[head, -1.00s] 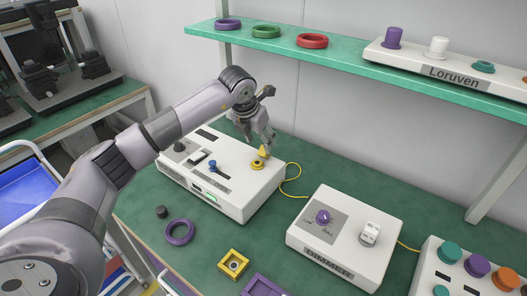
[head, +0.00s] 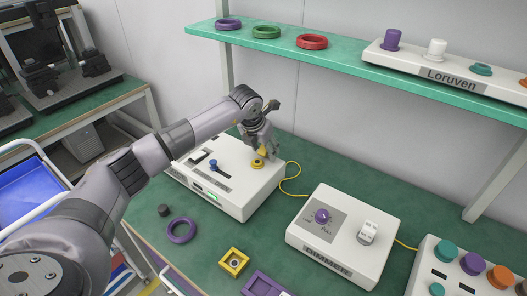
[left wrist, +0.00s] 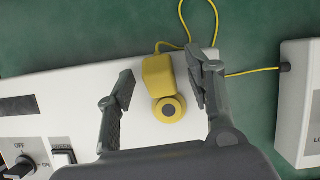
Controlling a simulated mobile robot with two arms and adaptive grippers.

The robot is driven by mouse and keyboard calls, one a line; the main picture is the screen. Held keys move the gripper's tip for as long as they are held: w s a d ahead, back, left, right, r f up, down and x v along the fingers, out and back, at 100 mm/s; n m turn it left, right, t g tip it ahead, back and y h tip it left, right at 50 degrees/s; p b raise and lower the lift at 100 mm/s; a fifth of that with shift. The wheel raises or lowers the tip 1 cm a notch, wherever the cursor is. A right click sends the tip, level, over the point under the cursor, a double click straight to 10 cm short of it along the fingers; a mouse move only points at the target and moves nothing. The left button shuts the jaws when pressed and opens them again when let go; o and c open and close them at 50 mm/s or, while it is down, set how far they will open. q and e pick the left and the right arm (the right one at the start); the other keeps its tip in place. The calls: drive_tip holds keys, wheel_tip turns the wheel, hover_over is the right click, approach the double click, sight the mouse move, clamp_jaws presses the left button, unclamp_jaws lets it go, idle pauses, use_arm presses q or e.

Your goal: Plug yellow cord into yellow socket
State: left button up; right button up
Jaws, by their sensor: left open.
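The yellow plug (left wrist: 157,74) of the yellow cord (left wrist: 182,20) is between the spread fingers of my left gripper (left wrist: 160,92) in the left wrist view. The round yellow socket (left wrist: 169,109), with a dark centre, sits right below the plug in that picture, on the white box. Plug and socket overlap or meet in the picture; I cannot tell if they touch. In the head view my left gripper (head: 264,149) is open above the socket (head: 257,164), with the plug (head: 263,152) partly hidden by a finger. My right gripper is not in view.
The white box (head: 232,205) also carries a blue-knobbed slider (head: 213,163). A dimmer box (head: 345,245) stands to the right. A purple ring (head: 181,230) and a yellow square block (head: 234,262) lie in front. A green shelf (head: 345,55) runs above at the back.

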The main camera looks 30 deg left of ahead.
use_arm(q)
drive_tip(key=shift+c, duration=0.2)
clamp_jaws()
idle(0.4)
drive_tip(key=shift+r, duration=0.1)
wheel_tip(320, 180, up, 20)
drive_tip(key=b, duration=0.2)
idle(0.4)
drive_tip(key=shift+f, duration=0.2)
